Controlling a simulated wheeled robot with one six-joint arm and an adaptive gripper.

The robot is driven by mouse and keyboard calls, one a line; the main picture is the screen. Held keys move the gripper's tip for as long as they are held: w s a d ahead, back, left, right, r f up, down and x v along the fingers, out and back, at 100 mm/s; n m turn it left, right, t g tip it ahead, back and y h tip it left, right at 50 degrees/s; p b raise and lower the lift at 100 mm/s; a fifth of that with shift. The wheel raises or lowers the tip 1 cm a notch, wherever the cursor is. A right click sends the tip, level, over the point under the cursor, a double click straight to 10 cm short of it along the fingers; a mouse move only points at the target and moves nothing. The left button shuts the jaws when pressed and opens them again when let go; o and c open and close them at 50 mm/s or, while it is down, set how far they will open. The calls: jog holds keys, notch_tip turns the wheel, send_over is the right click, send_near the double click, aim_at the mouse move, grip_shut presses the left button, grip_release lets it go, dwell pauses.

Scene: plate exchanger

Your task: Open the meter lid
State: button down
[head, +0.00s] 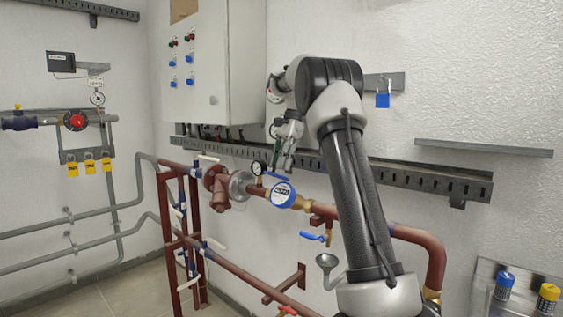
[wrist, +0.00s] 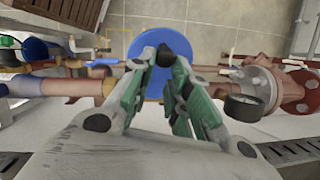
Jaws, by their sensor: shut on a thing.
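The meter (head: 283,195) sits on the red-brown and brass pipe in the head view, its white printed face showing inside a blue rim. The blue lid (head: 277,177) shows as a thin strip above that face, raised and seen nearly edge-on. In the wrist view the lid (wrist: 146,35) is a broad blue disc that hides the dial. The fingers hide the exact contact.
A pressure gauge (head: 258,168) stands left of the meter, close to my gripper. A blue-handled valve (head: 313,237) hangs below the pipe. A slotted rail (head: 400,178) runs along the wall behind, under a control cabinet (head: 210,70). Tiled floor is open at lower left.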

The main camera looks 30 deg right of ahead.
jog(key=shift+w+f, duration=0.1)
jog(key=shift+w, duration=0.05)
dwell(0.8)
jog(key=c, duration=1.8)
grip_release()
jog(key=o, duration=0.5)
jog(key=shift+w+d+f, duration=0.1)
jog(key=shift+w, duration=0.1)
jog(key=shift+c, duration=0.2)
jog(key=shift+s, duration=0.1)
jog(key=v, duration=0.7)
jog(key=shift+r, duration=0.25)
jog(key=shift+d, duration=0.1)
